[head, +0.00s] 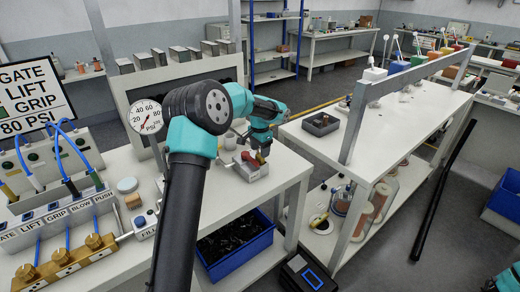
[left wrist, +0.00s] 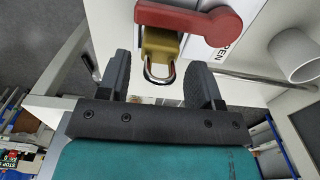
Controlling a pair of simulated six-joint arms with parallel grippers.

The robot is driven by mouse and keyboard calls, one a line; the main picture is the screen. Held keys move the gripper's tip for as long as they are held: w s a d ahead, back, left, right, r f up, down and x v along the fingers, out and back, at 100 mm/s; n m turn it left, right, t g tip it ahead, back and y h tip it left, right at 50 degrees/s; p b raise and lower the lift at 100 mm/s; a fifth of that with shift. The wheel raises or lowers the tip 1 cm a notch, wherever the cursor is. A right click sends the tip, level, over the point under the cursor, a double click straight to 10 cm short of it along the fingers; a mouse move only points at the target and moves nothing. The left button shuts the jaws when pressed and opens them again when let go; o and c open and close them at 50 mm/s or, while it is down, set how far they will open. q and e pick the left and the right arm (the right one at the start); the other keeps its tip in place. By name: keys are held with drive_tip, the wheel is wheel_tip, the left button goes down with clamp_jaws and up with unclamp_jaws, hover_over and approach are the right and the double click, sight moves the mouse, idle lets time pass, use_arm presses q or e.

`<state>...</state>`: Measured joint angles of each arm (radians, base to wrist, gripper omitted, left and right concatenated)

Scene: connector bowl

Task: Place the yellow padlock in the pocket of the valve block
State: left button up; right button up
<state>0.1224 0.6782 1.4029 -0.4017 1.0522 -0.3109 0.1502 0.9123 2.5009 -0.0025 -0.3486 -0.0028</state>
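The yellow padlock (left wrist: 160,46) shows in the left wrist view beneath a red handle (left wrist: 195,22), with its metal shackle pointing toward my gripper. In the head view the padlock (head: 265,151) is a small yellow patch under my gripper. The pale valve block (head: 256,173) stands near the table's right edge, with the red handle on top. My left gripper (left wrist: 158,72) is open, one finger on each side of the padlock, with gaps on both sides. I cannot tell whether the padlock is seated in the pocket. My right gripper is not in view.
A pressure gauge (head: 145,117) stands left of my left arm. A white cylinder (left wrist: 294,56) is right of the padlock. A blue bin (head: 238,252) is under the near table.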

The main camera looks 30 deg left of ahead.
use_arm(q)
drive_tip(key=shift+r, duration=0.1)
wheel_tip(320, 180, up, 12)
idle(0.7)
idle(0.5)
